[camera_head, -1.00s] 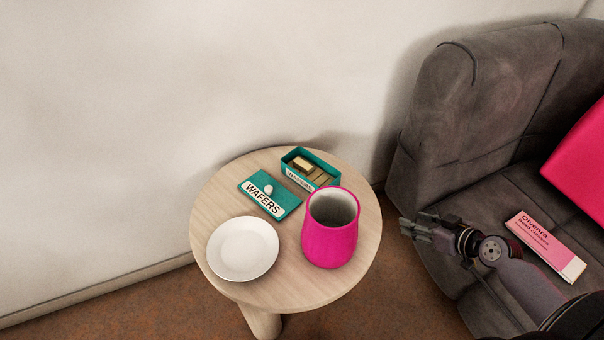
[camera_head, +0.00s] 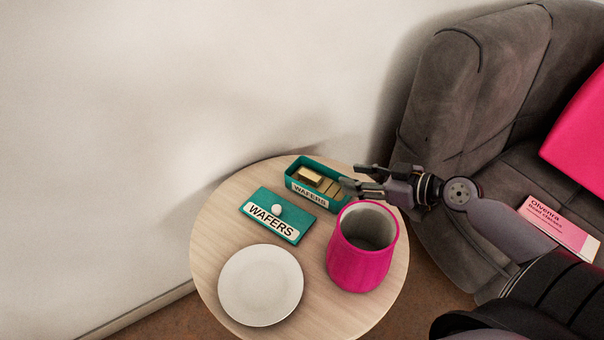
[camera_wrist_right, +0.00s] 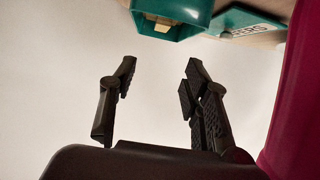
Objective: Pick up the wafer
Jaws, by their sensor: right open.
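Tan wafers (camera_head: 310,175) lie in an open teal box (camera_head: 295,190) labelled WAFERS, at the back right of the round table in the head view. One wafer sits higher than the others. My right gripper (camera_head: 350,179) is open and empty, close to the right end of the box and behind the pink vase. In the right wrist view, its fingers (camera_wrist_right: 158,85) are spread with nothing between them. My left gripper is not in view.
The teal lid (camera_head: 290,231) with a white knob lies in front of the box. A white plate (camera_head: 260,285) is at the front left. The pink vase (camera_head: 358,268) stands close below my right gripper. A grey sofa (camera_head: 440,120) is at the right.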

